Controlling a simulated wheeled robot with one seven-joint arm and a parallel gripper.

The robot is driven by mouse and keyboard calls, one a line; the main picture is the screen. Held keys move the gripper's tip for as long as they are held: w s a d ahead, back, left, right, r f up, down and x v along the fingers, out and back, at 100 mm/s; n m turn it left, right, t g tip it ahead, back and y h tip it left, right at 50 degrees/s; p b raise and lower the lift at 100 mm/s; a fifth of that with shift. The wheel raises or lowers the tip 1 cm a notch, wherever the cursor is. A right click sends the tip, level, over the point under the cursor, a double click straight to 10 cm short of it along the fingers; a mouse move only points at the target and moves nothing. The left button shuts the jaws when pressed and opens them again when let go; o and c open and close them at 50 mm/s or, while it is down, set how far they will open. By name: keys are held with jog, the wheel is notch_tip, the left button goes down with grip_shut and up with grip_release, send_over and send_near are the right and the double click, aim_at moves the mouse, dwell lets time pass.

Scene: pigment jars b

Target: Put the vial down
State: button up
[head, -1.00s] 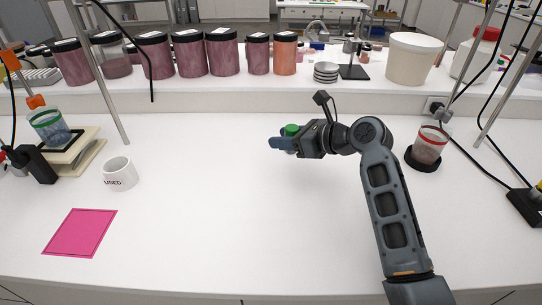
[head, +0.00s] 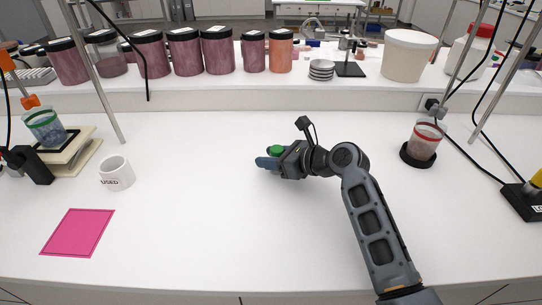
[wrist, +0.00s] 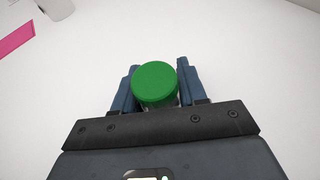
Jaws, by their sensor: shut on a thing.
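The vial has a round green cap (wrist: 156,83); its body is mostly hidden below the cap and between the fingers. In the head view the green cap (head: 276,151) shows at the end of my arm. My gripper (head: 270,161) is shut on the vial, with one blue finger on each side of it in the wrist view (wrist: 155,88). The vial looks upright, over the middle of the white bench (head: 200,220). I cannot tell whether its bottom touches the bench.
A pink square mat (head: 77,233) lies at the front left. A white mug marked USED (head: 116,174) stands behind it. A red-rimmed beaker (head: 425,140) sits on a black base at right. Pigment jars (head: 185,50) line the back shelf. The bench around my gripper is clear.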

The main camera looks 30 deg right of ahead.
jog(key=o, duration=1.1)
jog(key=shift+c, duration=0.2)
